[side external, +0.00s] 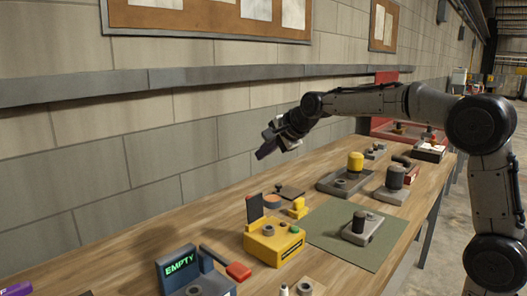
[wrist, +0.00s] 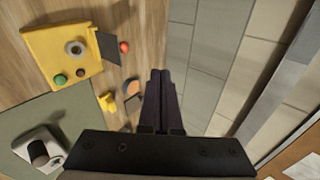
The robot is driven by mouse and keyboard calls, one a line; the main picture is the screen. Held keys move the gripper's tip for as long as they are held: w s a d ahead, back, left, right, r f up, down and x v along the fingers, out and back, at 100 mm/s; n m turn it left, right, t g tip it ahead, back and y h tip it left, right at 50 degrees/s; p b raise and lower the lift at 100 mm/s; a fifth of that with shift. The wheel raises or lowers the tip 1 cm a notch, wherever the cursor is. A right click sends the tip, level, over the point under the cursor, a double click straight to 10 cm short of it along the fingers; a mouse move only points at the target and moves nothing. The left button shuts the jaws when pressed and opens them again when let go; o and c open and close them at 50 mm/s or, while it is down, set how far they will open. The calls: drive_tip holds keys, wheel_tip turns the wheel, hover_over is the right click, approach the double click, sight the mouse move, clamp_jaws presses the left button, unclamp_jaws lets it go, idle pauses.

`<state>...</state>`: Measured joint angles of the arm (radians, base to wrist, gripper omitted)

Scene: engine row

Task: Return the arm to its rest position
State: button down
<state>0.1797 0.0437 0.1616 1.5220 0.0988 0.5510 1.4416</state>
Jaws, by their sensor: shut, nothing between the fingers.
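My gripper (side external: 266,151) is at the end of my raised arm, above the back of the wooden bench (side external: 136,240) and near the block wall. In the wrist view my gripper (wrist: 160,75) shows its two dark fingers side by side, shut, with nothing between them. It touches nothing on the bench in either view.
Below stand a yellow box (side external: 274,242) with buttons, a green mat (side external: 330,250) bearing a grey part with a black cylinder (side external: 359,221), and a grey tray (side external: 330,184) with a yellow-topped part. A box with a green "EMPTY" display (side external: 180,264) is at front left. The air around my gripper is clear.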

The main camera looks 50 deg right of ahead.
drive_tip(key=s+a+r+t, duration=0.1)
drive_tip(key=s+a+r, duration=0.2)
drive_tip(key=r, duration=0.2)
drive_tip(key=s+a+n, duration=0.4)
drive_tip(key=s, duration=0.9)
drive_tip(key=s+a+f+n+g+y, duration=0.1)
drive_tip(key=s+f+n+g, duration=0.4)
drive_tip(key=s+f+n, duration=1)
drive_tip(key=s+f, duration=0.3)
drive_tip(key=s, duration=0.2)
drive_tip(key=shift+s+a, duration=0.15)
drive_tip(key=shift+a, duration=0.05)
